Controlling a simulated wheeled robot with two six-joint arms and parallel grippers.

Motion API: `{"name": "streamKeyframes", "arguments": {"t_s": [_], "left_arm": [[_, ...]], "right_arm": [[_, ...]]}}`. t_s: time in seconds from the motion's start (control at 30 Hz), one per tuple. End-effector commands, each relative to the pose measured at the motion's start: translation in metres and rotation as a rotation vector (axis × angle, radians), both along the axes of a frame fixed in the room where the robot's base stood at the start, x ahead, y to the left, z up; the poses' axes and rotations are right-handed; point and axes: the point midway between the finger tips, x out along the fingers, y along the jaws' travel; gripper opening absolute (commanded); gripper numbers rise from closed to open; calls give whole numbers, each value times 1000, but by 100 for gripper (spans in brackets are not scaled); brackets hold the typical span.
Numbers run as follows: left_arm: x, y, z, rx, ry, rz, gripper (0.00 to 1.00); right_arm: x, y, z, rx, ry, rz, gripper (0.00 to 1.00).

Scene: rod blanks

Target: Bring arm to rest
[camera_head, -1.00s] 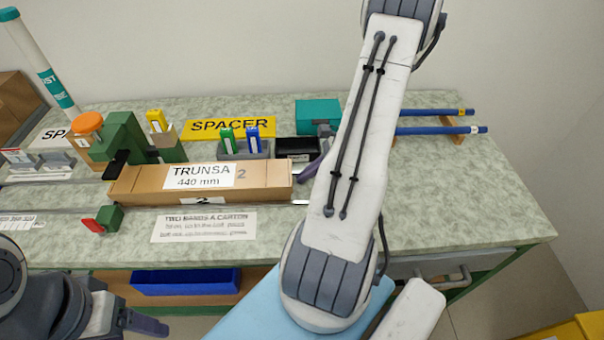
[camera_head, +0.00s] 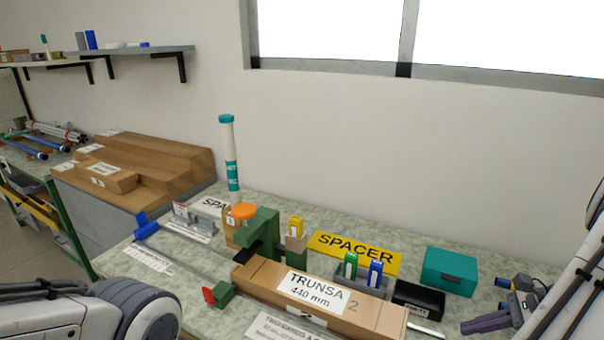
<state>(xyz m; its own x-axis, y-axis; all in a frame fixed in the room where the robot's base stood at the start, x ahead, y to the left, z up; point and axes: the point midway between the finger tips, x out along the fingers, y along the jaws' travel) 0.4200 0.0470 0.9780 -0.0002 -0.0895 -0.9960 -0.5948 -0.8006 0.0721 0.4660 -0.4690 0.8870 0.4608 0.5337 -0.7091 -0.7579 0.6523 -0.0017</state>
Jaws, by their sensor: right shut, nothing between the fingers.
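My right gripper (camera_head: 468,326) shows at the lower right, its dark purple-grey fingers shut with nothing between them. It is just right of the black bin (camera_head: 418,299) and the end of the long cardboard carton labelled TRUNSA 440 mm (camera_head: 374,312). My white right arm comes in from the right edge. A link of my left arm fills the lower left corner; its gripper is outside the picture.
A green fixture with an orange knob (camera_head: 244,211) stands behind the carton. A teal box (camera_head: 449,271) and a yellow SPACER sign (camera_head: 354,252) lie at the back of the bench. A white tube (camera_head: 229,150) stands upright. Stacked brown cartons (camera_head: 150,150) are at left.

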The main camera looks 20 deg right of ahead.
Motion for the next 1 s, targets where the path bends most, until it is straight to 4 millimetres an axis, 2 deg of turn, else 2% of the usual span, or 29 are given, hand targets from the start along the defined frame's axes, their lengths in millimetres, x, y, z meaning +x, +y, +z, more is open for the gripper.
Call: {"name": "streamKeyframes", "arguments": {"t_s": [0.07,0.17,0.3,0.4,0.5,0.63,0.73,0.9,1.0], "left_arm": [[0,0,2,0,0,0,70],[0,0,5,0,0,0,70],[0,0,11,0,0,0,70],[0,0,15,0,0,0,70],[0,0,19,0,0,0,70],[0,0,24,0,0,0,70],[0,0,28,0,0,0,70],[0,0,34,0,0,0,70],[0,0,38,0,0,0,70]], "right_arm": [[10,10,6,-18,1,57,0],[32,37,18,-65,0,204,0],[66,98,40,-171,-16,520,0],[80,146,55,-249,-42,758,0],[86,193,69,-327,-83,995,0],[81,251,86,-425,-156,1300,0],[70,292,97,-498,-229,1535,0],[39,349,114,-612,-388,1922,0],[16,376,123,-675,-504,2142,0]]}}
